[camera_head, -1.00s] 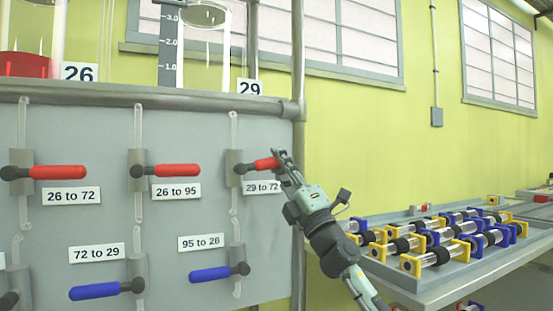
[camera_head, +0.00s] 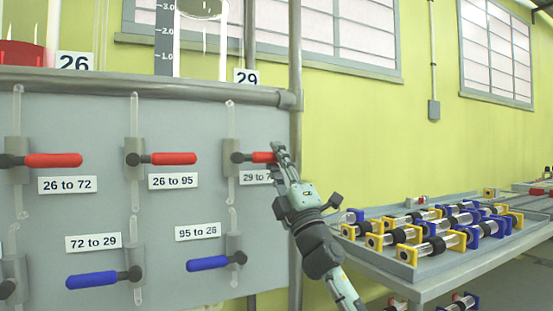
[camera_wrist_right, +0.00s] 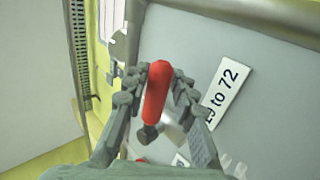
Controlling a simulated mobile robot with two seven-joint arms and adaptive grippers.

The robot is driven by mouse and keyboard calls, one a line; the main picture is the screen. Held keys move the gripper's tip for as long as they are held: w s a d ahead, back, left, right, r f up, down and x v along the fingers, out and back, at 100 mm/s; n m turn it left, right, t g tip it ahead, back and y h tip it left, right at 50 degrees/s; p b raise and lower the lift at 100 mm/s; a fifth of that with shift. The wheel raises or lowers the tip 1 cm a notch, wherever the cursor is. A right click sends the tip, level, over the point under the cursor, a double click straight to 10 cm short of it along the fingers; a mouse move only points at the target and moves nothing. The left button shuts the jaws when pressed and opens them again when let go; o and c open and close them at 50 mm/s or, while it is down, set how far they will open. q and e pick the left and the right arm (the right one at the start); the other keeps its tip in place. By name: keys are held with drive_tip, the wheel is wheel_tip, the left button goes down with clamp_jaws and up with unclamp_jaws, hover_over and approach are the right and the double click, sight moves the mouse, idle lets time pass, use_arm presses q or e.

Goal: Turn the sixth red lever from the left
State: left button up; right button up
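Three red levers show in the head view: one above "26 to 72" (camera_head: 53,160), one above "26 to 95" (camera_head: 174,158), and the rightmost red lever (camera_head: 262,157) above the "29 to 72" label. All three handles point right, about level. My right gripper (camera_head: 281,158) is at the free end of the rightmost lever and covers part of its label. In the wrist view, the right gripper's fingers (camera_wrist_right: 159,88) close in on both sides of the red handle (camera_wrist_right: 157,92). My left gripper is not in view.
Blue levers (camera_head: 92,281) (camera_head: 208,264) sit lower on the grey panel (camera_head: 180,215). A pipe frame (camera_head: 296,200) runs down the panel's right edge, close to my right arm. A table (camera_head: 440,277) with several yellow- and blue-ended cylinders stands at the right.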

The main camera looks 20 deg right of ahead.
drive_tip(key=shift+o, duration=1.3)
drive_tip(key=shift+s, duration=0.1)
drive_tip(key=v, duration=1.1)
drive_tip(key=shift+s+f, duration=0.3)
